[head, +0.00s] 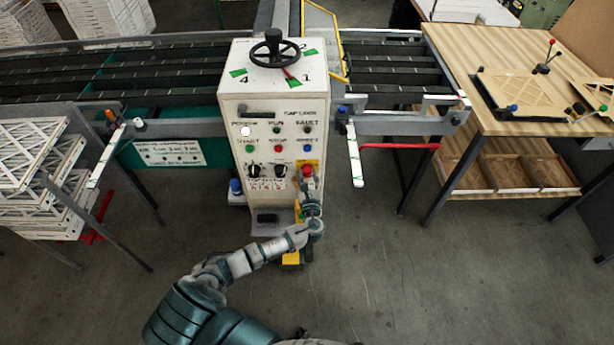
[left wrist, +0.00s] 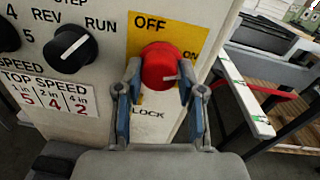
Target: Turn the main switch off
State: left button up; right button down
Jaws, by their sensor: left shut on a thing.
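The main switch is a round red knob (left wrist: 159,66) on a yellow plate (left wrist: 148,28) marked OFF at the top and ON at the right. A light pointer line on the knob points right, toward ON. In the head view the red knob (head: 307,170) sits low on the right of the white control cabinet's front (head: 235,165). My left gripper (left wrist: 158,85) is shut on the knob, with one blue-padded finger on each side. In the head view my left gripper (head: 308,185) reaches up to the knob from below. My right gripper is not in view.
A black REV/RUN selector (left wrist: 70,45) is left of the knob. A black handwheel (head: 273,48) tops the cabinet. Conveyors run off both sides, with a red bar (head: 398,146) at the right. A wooden table (head: 455,60) stands at the right; crates (head: 40,160) are stacked left. The front floor is clear.

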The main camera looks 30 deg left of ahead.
pick_arm(q)
jog(key=shift+d, duration=0.15)
jog(key=shift+n, duration=0.3)
jog(key=shift+a, duration=0.25)
jog(key=shift+a+n+b, duration=0.1)
jog(key=shift+n+b, duration=0.3)
jog(key=shift+n, duration=0.7)
jog(key=shift+n+b, duration=0.35)
jog(key=shift+n, duration=0.15)
jog(key=n+b, duration=0.1)
jog(key=n, duration=0.1)
jog(key=shift+n, duration=0.3)
jog(key=n+b, duration=0.1)
jog(key=n, duration=0.1)
jog(key=shift+n+h, duration=0.3)
jog(key=n+b, duration=0.3)
jog(key=n, duration=0.2)
jog(key=shift+n+h+b, duration=0.3)
jog(key=shift+n+b, duration=0.55)
jog(key=shift+n, duration=0.65)
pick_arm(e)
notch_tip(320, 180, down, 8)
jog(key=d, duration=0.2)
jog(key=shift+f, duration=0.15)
pick_arm(q)
jog(key=shift+f, duration=0.1)
